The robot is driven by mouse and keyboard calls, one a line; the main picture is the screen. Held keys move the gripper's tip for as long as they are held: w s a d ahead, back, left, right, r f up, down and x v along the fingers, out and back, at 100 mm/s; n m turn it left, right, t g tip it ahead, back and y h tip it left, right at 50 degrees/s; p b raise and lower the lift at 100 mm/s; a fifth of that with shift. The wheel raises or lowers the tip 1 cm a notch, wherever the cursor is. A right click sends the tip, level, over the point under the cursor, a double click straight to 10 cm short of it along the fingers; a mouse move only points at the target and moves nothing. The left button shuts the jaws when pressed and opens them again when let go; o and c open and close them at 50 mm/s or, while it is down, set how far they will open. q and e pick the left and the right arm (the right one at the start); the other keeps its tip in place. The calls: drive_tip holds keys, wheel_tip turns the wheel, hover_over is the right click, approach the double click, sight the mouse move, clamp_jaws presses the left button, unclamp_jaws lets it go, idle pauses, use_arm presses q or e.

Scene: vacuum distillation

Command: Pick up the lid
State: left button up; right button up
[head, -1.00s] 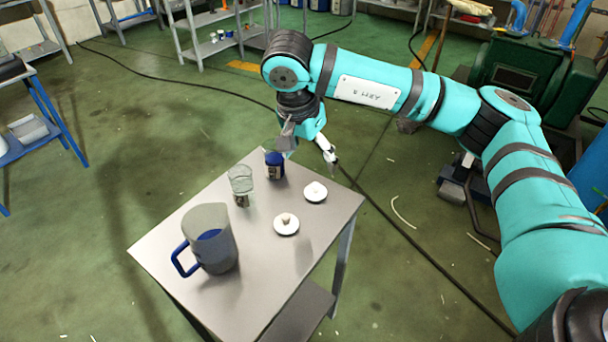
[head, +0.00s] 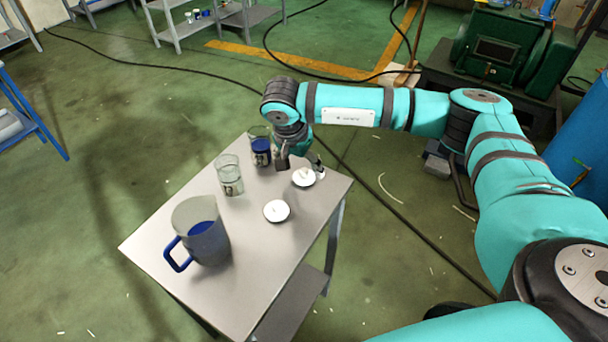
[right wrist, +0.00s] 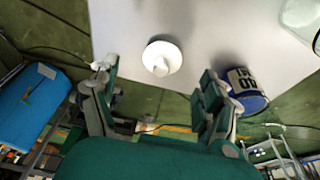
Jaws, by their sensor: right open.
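Two small round white lids with knobs lie on the grey table: a back lid (head: 304,179) near the right edge and a front lid (head: 276,211) nearer the middle. My right gripper (head: 301,165) is open and empty, just above and behind the back lid. In the right wrist view one lid (right wrist: 162,60) lies ahead of the open fingers (right wrist: 158,82), between their lines and apart from both. My left gripper is not in view.
A jar with blue contents (head: 261,150) stands close left of my right gripper; it also shows beside a finger in the wrist view (right wrist: 246,88). A clear glass (head: 229,176) and a pitcher with a blue handle (head: 206,240) stand farther left on the table (head: 245,290).

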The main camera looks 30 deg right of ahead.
sight(304, 170)
drive_tip(key=x, duration=0.3)
drive_tip(key=p+x, duration=0.1)
drive_tip(key=x, duration=0.1)
drive_tip(key=shift+w+d, duration=0.2)
drive_tip(key=shift+w, duration=0.15)
drive_tip(key=shift+c, duration=0.2)
drive_tip(key=c, duration=1)
